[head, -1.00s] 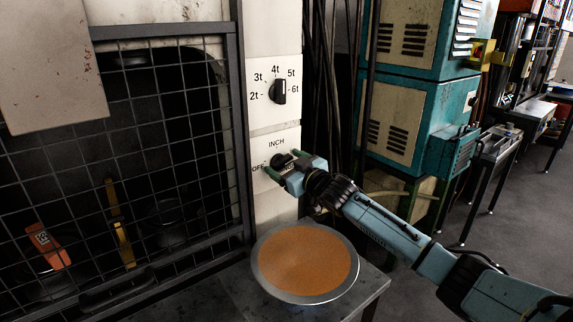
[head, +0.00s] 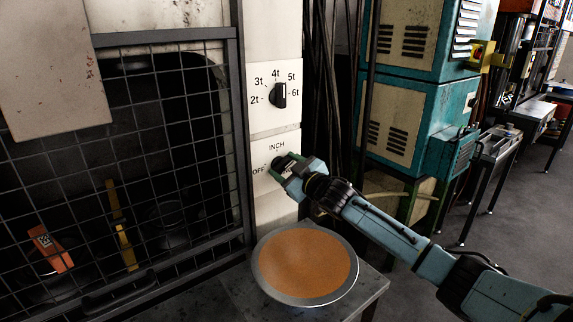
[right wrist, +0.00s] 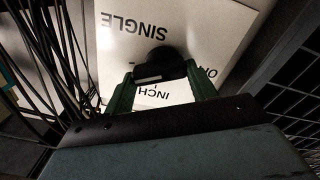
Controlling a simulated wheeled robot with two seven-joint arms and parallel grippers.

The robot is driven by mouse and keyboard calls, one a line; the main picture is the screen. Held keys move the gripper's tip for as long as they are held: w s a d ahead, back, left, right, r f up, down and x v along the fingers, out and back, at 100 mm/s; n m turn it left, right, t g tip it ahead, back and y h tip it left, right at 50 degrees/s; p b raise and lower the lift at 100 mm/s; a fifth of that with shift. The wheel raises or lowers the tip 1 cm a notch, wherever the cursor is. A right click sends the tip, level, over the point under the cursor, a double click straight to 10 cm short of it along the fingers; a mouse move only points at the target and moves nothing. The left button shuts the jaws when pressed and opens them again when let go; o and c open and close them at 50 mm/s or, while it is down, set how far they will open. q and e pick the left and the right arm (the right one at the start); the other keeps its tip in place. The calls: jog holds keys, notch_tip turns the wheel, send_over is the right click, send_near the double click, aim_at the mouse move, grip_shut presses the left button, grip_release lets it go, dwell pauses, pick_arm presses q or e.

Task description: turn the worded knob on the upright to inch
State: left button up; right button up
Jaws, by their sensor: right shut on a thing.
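The worded knob (head: 279,163) is black and sits on a white plate (head: 262,150) on the pale upright (head: 272,207). INCH is printed above it and OFF to its left in the head view. In the right wrist view the knob (right wrist: 158,66) lies between the two green fingers, and the plate reads SINGLE and INCH upside down. Another word there is partly hidden. My right gripper (head: 285,167) is shut on the knob; it also shows in the right wrist view (right wrist: 160,85). Its fingers partly cover the knob, so I cannot tell where it points. My left gripper is not in view.
A second black knob (head: 279,95), marked 2t to 6t, sits above on the upright. A round pan with an orange-brown surface (head: 304,264) stands below my right gripper. A wire-mesh guard (head: 190,180) is at left, dark cables at right of the upright.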

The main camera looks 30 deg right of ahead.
jog(key=n+p, duration=0.2)
jog(key=n, duration=0.3)
jog(key=shift+a+n, duration=0.15)
jog(key=shift+n, duration=0.15)
jog(key=n, duration=0.3)
jog(key=shift+a, duration=0.1)
jog(key=shift+a+f+n+p, duration=0.15)
jog(key=shift+n+p, duration=0.25)
jog(key=shift+n, duration=1.4)
jog(key=o, duration=1)
jog(key=shift+s, duration=0.1)
jog(key=s, duration=0.8)
jog(key=s+d+b, duration=0.1)
jog(key=s, duration=0.4)
jog(key=shift+s+d, duration=0.1)
